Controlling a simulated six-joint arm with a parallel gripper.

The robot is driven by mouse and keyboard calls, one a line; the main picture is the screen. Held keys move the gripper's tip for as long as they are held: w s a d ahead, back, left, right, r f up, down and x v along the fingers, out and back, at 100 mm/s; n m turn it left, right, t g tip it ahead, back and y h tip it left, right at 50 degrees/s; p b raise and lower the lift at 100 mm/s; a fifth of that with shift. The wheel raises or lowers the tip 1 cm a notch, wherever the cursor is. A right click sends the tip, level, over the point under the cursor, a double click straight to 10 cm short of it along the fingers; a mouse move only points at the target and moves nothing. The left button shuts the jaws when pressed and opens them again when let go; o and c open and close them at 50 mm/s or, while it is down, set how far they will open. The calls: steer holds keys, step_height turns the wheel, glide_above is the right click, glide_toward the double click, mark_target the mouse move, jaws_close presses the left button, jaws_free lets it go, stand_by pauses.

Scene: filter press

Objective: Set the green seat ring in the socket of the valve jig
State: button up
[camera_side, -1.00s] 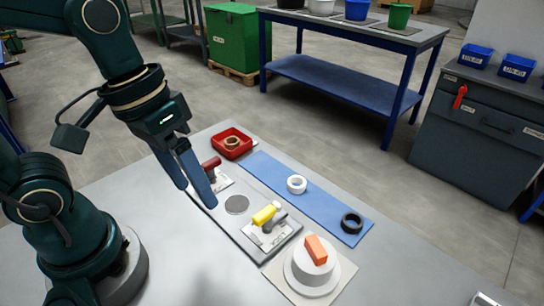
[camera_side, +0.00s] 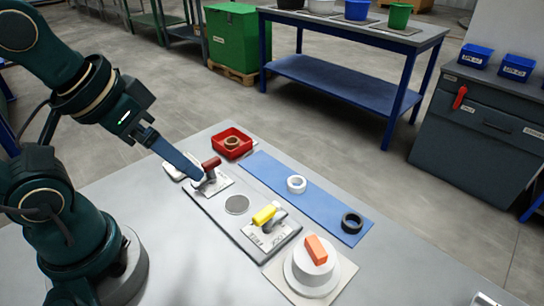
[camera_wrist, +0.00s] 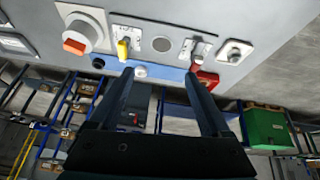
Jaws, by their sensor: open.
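I see no green ring in either view. A white ring (camera_side: 297,184) and a black ring (camera_side: 352,222) lie apart on the blue mat (camera_side: 270,172). A tan ring (camera_side: 232,142) lies in the red tray (camera_side: 246,150). A small pale plate with a round fitting (camera_wrist: 235,52) sits at the right end of the row in the wrist view; it may be the valve jig. In the side view my fingers partly hide it. My gripper (camera_wrist: 160,75) is open and empty, its fingers tilted over the table near the red handle (camera_side: 211,163).
A panel carries a grey disc (camera_side: 237,204), the red handle and a yellow handle (camera_side: 264,214). A white round base with an orange grip (camera_side: 316,249) stands at the near end. The table's left front part (camera_side: 180,250) is clear. A blue-legged bench stands behind.

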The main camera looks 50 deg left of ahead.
steer(key=w+d+r+n+g+h, duration=0.1)
steer(key=w+d+g+h, duration=0.15)
steer(key=d, duration=0.45)
steer(key=w+d+r+n+g+h, duration=0.1)
steer(key=w+d+g, duration=0.15)
steer(key=d, duration=0.55)
steer(key=s+d+f+m+g+y, duration=0.1)
steer(key=s+d+f, duration=0.2)
steer(key=d+f, duration=0.1)
steer(key=s+d+f+m+g+y, duration=0.1)
steer(key=s+d+f+g, duration=0.1)
steer(key=s+d+f, duration=0.1)
steer(key=s+d+f+m+g+y, duration=0.1)
steer(key=s+d+f+g, duration=0.1)
steer(key=s+d+f, duration=0.2)
steer(key=shift+s+d+f+y, duration=0.15)
steer(key=shift+s+d+f, duration=0.05)
steer(key=shift+f, duration=0.35)
steer(key=shift+s+d+f+y, duration=0.1)
steer(key=shift+s+d+f, duration=0.1)
steer(key=shift+f, duration=0.3)
steer(key=shift+s+f, duration=0.2)
steer(key=shift+s, duration=0.05)
steer(key=shift+x, duration=2.25)
jaws_close()
